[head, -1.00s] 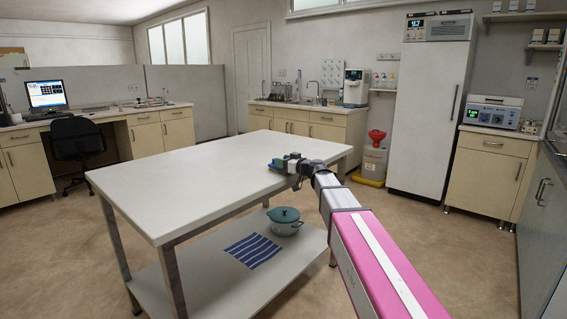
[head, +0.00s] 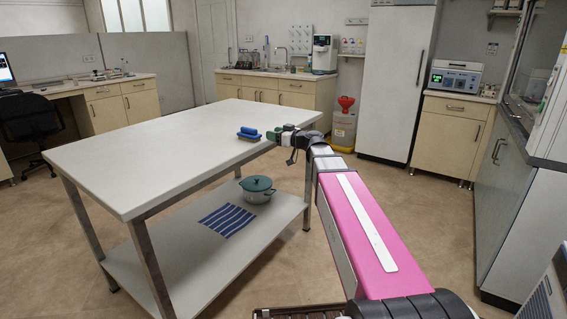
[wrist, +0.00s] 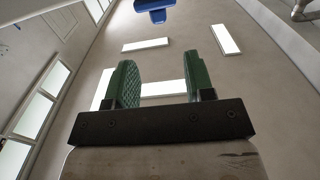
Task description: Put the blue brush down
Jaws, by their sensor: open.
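The blue brush (head: 248,133) rests on the white table (head: 170,150), near its right edge. My gripper (head: 270,134) is just to the right of the brush at about table height, its jaws open. In the wrist view the two green fingers (wrist: 160,82) stand apart with nothing between them. The blue brush (wrist: 155,10) shows there at the top of the picture, beyond the fingertips and apart from them. The far side of the brush is hidden.
A teal lidded pot (head: 257,189) and a blue striped cloth (head: 228,219) are on the table's lower shelf (head: 185,262). The tabletop left of the brush is clear. A cabinet with an instrument (head: 455,78) stands at the right, with open floor before it.

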